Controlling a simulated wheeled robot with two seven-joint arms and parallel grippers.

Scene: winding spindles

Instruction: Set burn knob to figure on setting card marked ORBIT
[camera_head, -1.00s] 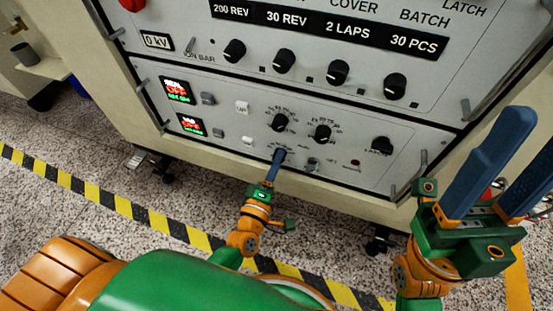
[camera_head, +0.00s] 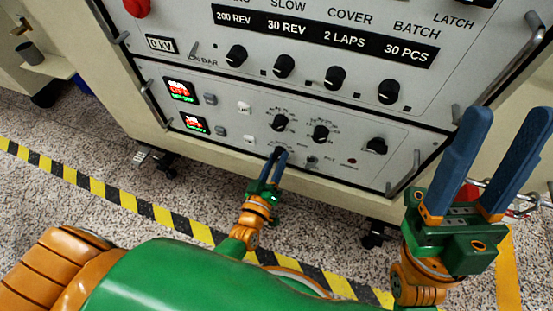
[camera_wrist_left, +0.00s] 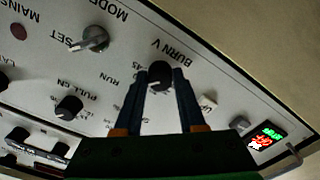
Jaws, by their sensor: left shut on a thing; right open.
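The burn knob (camera_wrist_left: 160,73) is a round black knob under the label BURN V in the left wrist view. My left gripper (camera_wrist_left: 160,80) has its blue fingers on both sides of it and is shut on it. In the head view this left gripper (camera_head: 277,156) reaches the lower edge of the lower panel, and its fingers mostly hide the knob. The exact knob setting is too small to read. My right gripper (camera_head: 508,113) is open and empty, in front of the cabinet's right side. I see no card marked ORBIT.
Other black knobs sit close by on the lower panel (camera_head: 345,165), including one at right (camera_head: 376,146). A chrome selector (camera_wrist_left: 92,38) is near the burn knob. Red and green displays (camera_head: 181,90) are at left. Metal handles (camera_head: 405,172) stick out.

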